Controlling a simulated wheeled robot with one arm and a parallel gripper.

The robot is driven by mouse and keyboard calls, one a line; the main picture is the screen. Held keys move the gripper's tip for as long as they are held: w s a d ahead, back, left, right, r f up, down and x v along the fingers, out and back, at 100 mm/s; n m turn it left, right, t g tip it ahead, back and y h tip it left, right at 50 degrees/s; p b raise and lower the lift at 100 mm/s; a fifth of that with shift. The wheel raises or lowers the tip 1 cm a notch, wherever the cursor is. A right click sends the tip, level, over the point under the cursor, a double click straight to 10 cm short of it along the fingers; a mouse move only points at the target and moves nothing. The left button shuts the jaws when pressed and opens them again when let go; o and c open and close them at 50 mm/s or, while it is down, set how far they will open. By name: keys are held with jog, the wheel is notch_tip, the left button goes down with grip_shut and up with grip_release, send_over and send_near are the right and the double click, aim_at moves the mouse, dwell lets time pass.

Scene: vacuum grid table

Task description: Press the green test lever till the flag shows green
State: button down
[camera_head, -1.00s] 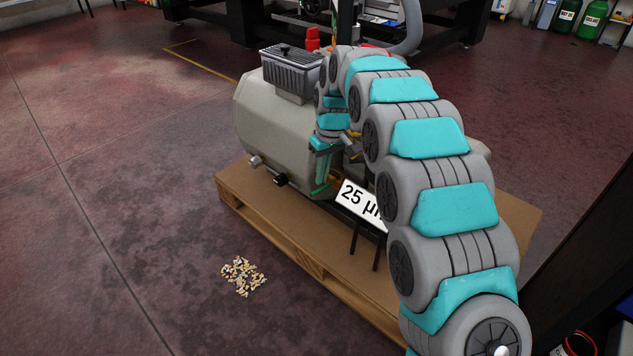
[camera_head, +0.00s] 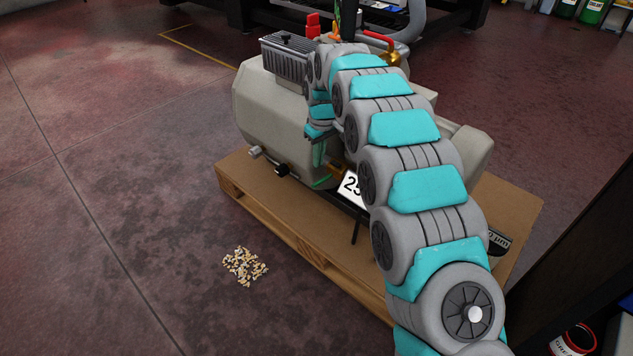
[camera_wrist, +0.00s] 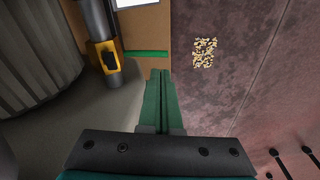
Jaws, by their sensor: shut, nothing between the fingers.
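The green test lever (camera_wrist: 147,54) shows in the wrist view as a thin green bar beside a yellow and black fitting (camera_wrist: 106,60). In the head view a small green end of the lever (camera_head: 321,184) shows low at the front of the beige pump (camera_head: 268,115). My gripper (camera_wrist: 160,73) is shut and empty, its green fingers pointing towards the lever. In the head view my gripper (camera_head: 317,160) is just above the lever; I cannot tell whether they touch. I cannot make out the flag in either view.
The pump stands on a wooden pallet (camera_head: 240,188). A white sign (camera_head: 352,188) on black legs stands at the pallet's front, partly hidden by my arm. Small scraps (camera_head: 244,266) lie on the floor. The floor at left is clear. A dark cabinet stands at right.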

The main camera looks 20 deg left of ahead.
aim_at(318, 183)
jog(key=shift+w+f+b, duration=0.2)
jog(key=shift+f+b, duration=0.05)
jog(key=shift+f, duration=1.5)
jog(key=shift+w+f+b, duration=0.2)
jog(key=shift+f+b, duration=0.05)
jog(key=shift+f, duration=1.5)
jog(key=shift+f, duration=0.1)
notch_tip(318, 183, down, 4)
jog(key=shift+f+b, duration=0.1)
jog(key=shift+b, duration=0.4)
jog(key=shift+s+d, duration=0.1)
jog(key=shift+s+d+r+b, duration=0.15)
jog(key=shift+s+d+r, duration=0.2)
jog(key=shift+d, duration=0.2)
jog(key=shift+s+d+r+b, duration=0.2)
jog(key=shift+s+d, duration=0.15)
jog(key=shift+d, duration=0.2)
